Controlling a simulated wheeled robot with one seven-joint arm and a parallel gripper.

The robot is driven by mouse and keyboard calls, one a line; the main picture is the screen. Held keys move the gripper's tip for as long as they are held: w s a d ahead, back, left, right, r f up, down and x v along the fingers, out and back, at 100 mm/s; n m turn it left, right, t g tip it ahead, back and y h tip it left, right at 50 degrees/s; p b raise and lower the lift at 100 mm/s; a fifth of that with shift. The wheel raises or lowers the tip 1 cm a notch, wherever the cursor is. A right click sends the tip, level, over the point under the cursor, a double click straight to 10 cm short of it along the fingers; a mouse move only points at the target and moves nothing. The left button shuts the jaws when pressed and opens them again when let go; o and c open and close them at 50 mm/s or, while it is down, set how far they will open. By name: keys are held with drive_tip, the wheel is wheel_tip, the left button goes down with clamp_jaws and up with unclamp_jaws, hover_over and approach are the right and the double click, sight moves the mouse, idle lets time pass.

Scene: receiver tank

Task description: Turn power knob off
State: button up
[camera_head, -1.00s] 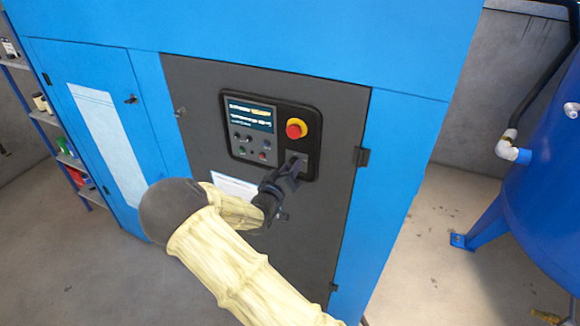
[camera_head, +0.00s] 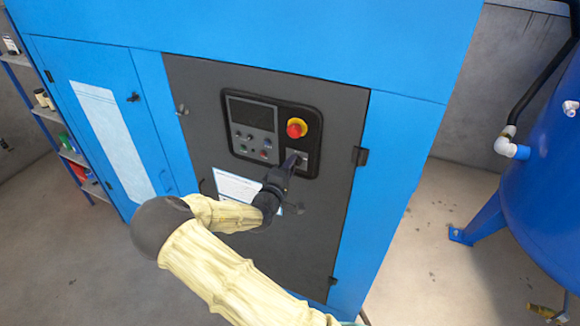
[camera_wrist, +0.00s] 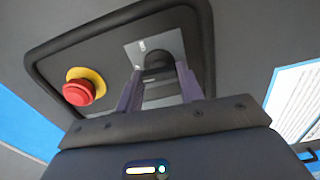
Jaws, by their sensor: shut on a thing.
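The power knob (camera_wrist: 157,60) is a black knob on a light grey plate, low on the control panel (camera_head: 270,170). In the wrist view the two fingers of my gripper (camera_wrist: 159,80) stand on either side of it. My gripper also shows in the head view (camera_head: 291,163), reaching up to the plate from below. It is shut on the knob. In the head view the fingers largely hide the knob. The panel's display (camera_head: 251,113) is dark.
A red emergency stop button on a yellow base (camera_head: 296,128) sits just above the knob. The panel is on a dark grey door (camera_head: 325,215) of a blue cabinet (camera_head: 400,150). A blue tank (camera_head: 545,190) stands at right, with open floor between.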

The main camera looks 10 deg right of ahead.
drive_tip(key=shift+a+n, duration=0.1)
drive_tip(key=shift+n, duration=0.4)
drive_tip(key=o, duration=1)
drive_tip(key=b+v, duration=0.4)
drive_tip(key=v, duration=1.3)
drive_tip(key=shift+s, duration=0.15)
